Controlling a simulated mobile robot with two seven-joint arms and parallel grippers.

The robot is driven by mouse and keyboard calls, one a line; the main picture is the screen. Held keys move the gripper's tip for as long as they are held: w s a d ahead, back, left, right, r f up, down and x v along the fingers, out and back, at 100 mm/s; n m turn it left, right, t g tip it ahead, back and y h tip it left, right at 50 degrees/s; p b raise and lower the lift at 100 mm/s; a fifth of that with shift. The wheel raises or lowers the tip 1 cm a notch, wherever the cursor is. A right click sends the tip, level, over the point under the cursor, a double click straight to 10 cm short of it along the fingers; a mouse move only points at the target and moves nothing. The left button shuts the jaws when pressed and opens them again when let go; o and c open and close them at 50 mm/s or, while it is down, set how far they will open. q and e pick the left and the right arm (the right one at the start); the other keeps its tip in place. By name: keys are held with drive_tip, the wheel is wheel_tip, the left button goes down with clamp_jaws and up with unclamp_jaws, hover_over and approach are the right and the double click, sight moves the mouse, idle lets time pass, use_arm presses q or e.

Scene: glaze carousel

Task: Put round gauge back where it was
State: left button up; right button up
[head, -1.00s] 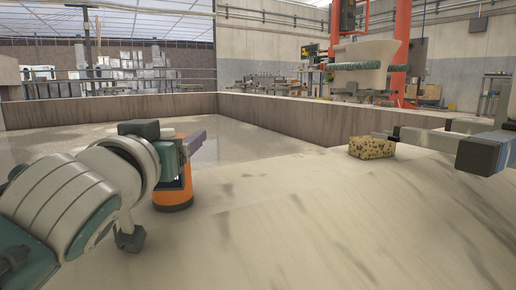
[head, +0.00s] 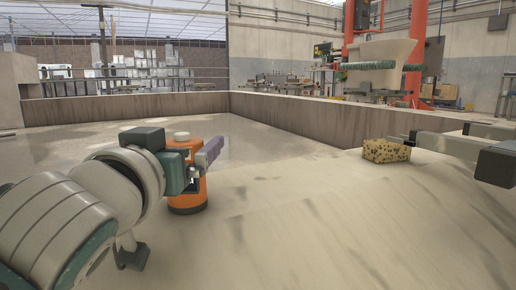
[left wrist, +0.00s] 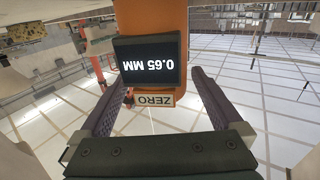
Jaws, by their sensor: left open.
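The round gauge (head: 187,192) is an orange upright body with a pale cap, standing on the pale stone-like surface left of centre in the head view. In the left wrist view the gauge (left wrist: 150,20) shows upside down, with a dark display reading 0.65 MM and a ZERO label. My left gripper (head: 208,156) is open, beside and in front of the gauge, hiding part of its middle. In the left wrist view its two purple-grey fingers lie apart on either side of the display's lower part; contact cannot be told. My right gripper (head: 402,138) is at the right, its jaws unclear.
A speckled yellow sponge (head: 386,151) lies on the surface by my right gripper. A low wall (head: 300,112) runs behind the wet-looking floor area. The middle and front of the pale surface (head: 300,220) are clear.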

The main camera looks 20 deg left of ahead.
use_arm(q)
drive_tip(key=v, duration=0.8)
drive_tip(key=shift+s+f, duration=0.1)
drive_tip(key=shift+s, duration=0.1)
drive_tip(key=shift+s+d, duration=0.15)
drive_tip(key=shift+s, duration=0.3)
